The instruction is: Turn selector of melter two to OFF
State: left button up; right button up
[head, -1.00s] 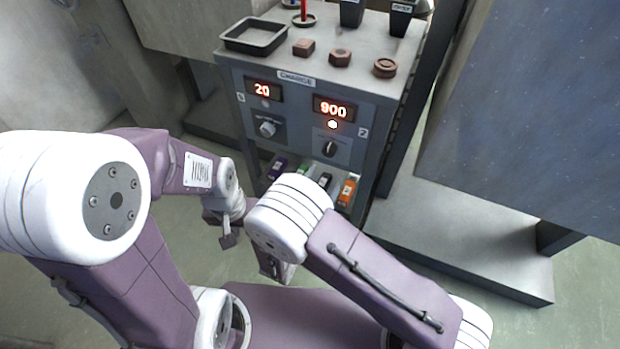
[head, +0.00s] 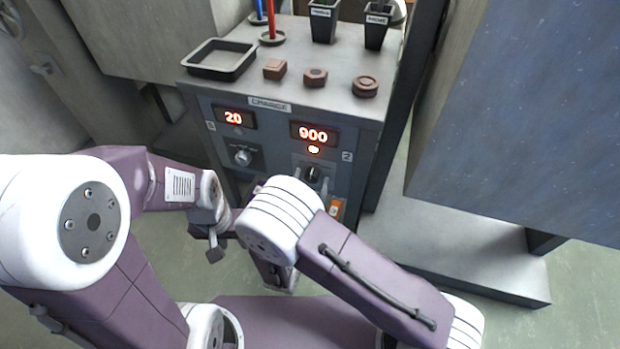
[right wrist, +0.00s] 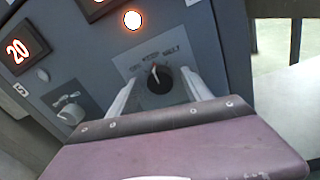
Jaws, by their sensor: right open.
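The melter two selector (head: 313,174) is a round black knob on the cabinet's right side, under the lit 900 display (head: 313,134) and a glowing lamp (head: 314,149). My right gripper (right wrist: 158,92) is open, with one pale finger on each side of the knob; contact cannot be told. In the head view its fingers show at the knob, while my arm hides much below. My left gripper (head: 214,246) hangs low, left of my right arm; its jaws are unclear.
The melter one selector (head: 242,156) sits to the left, under the display reading 20 (head: 234,117). On the cabinet top are a black tray (head: 219,73), brown pieces and dark cups. A grey ledge (head: 450,250) stands at the right.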

grip_shut()
jog(key=shift+r+n+p, duration=0.2)
jog(key=shift+n+p, duration=0.3)
jog(key=shift+p, duration=0.4)
jog(key=n+p, duration=0.3)
jog(key=shift+p, duration=0.4)
jog(key=shift+a+n+p, duration=0.1)
jog(key=shift+n+p, duration=0.9)
jog(key=shift+n, duration=0.2)
jog(key=shift+f+n+g+p, duration=0.15)
jog(key=shift+n+g+p, duration=0.15)
jog(key=shift+n+p, duration=0.65)
jog(key=shift+n, duration=0.35)
grip_release()
